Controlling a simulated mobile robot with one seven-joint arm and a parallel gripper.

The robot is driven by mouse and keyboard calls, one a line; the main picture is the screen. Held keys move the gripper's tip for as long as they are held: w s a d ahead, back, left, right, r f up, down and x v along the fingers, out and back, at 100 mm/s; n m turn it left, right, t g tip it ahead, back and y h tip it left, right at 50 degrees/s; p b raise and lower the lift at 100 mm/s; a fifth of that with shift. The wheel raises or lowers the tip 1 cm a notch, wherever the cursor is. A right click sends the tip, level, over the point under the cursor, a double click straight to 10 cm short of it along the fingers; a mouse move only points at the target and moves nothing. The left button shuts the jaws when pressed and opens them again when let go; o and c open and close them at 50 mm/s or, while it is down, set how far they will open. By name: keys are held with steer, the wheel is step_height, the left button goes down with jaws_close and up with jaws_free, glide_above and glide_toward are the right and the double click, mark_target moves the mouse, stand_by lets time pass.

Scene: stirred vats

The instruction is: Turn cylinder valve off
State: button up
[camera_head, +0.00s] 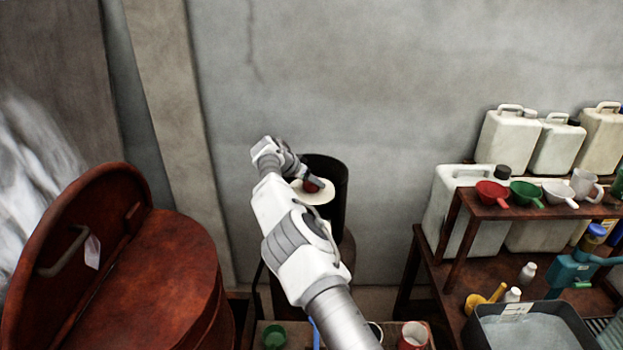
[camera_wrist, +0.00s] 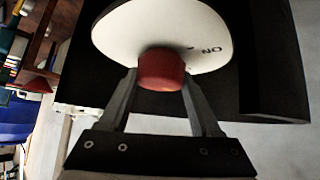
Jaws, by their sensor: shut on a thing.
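The cylinder valve has a red knob (camera_wrist: 161,69) in front of a round white disc (camera_wrist: 205,28) with "ON" lettering at its right side in the wrist view. In the head view the red knob (camera_head: 312,185) and the white disc (camera_head: 318,196) show at the dark cylinder guard (camera_head: 335,170) by the wall. My gripper (camera_wrist: 160,85) has one finger on each side of the knob and is shut on it. In the head view my gripper (camera_head: 308,183) reaches the knob from the left. The cylinder body below is mostly hidden by my arm.
A red-brown lidded vat (camera_head: 165,270) stands at the left. Cups, one red and white (camera_head: 413,336), stand below my arm. The wall behind is bare.

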steer(key=shift+d+f+m+p, duration=0.1)
steer(key=shift+f+m+p, duration=0.1)
steer(key=shift+m+p, duration=0.1)
stand_by(0.6)
steer(key=o, duration=1.4)
steer(key=shift+c, duration=0.2)
steer(key=shift+r, duration=0.1)
steer(key=shift+s+a+r+b, duration=0.25)
steer(key=shift+a+r+b, duration=0.1)
steer(key=shift+b, duration=0.15)
steer(key=b+v, duration=0.4)
steer(key=v, duration=1.2)
steer(key=shift+a+r, duration=0.2)
steer(key=shift+r, duration=0.05)
steer(key=shift+d, duration=0.1)
